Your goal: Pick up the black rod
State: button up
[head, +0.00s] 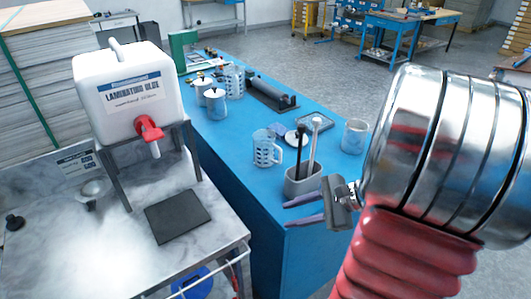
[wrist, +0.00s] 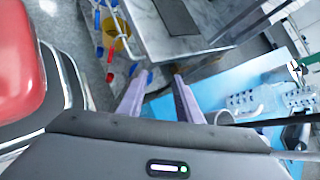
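The black rod (head: 300,145) stands upright, slightly tilted, in a grey holder (head: 303,181) on the blue table, beside a pale rod (head: 313,142) with a round top. Its lower part is hidden inside the holder. My gripper (head: 286,214) is open and empty, its two purple fingers apart and pointing left, just below the holder in the head view. In the wrist view my gripper (wrist: 158,90) also shows its fingers spread with nothing between them. A thin dark bar runs right of the fingers there; I cannot tell whether it is the black rod.
A white glue container (head: 128,95) sits on a stand over the marble table (head: 110,240). The blue table's near corner is bare.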

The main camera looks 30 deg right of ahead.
jog(key=w+d+r+m+t+h, duration=0.1)
jog(key=w+d+r+m+t, duration=0.2)
jog(key=d+m+t, duration=0.4)
jog(key=m+t+h, duration=0.2)
jog(key=m+t, duration=0.1)
jog(key=m, duration=0.1)
send_near(301, 146)
jog(key=shift+w+r, duration=0.2)
jog(key=shift+w, duration=0.1)
jog(key=shift+w+a, duration=0.1)
jog(key=shift+w, duration=0.05)
jog(key=x, duration=0.7)
jog(key=shift+w+a, duration=0.1)
jog(key=shift+w, duration=0.15)
jog(key=shift+w+f, duration=0.1)
jog(key=shift+w, duration=0.3)
jog(key=shift+a, duration=0.1)
jog(key=x, duration=0.5)
jog(key=shift+w+f, duration=0.1)
jog(key=shift+f, duration=0.1)
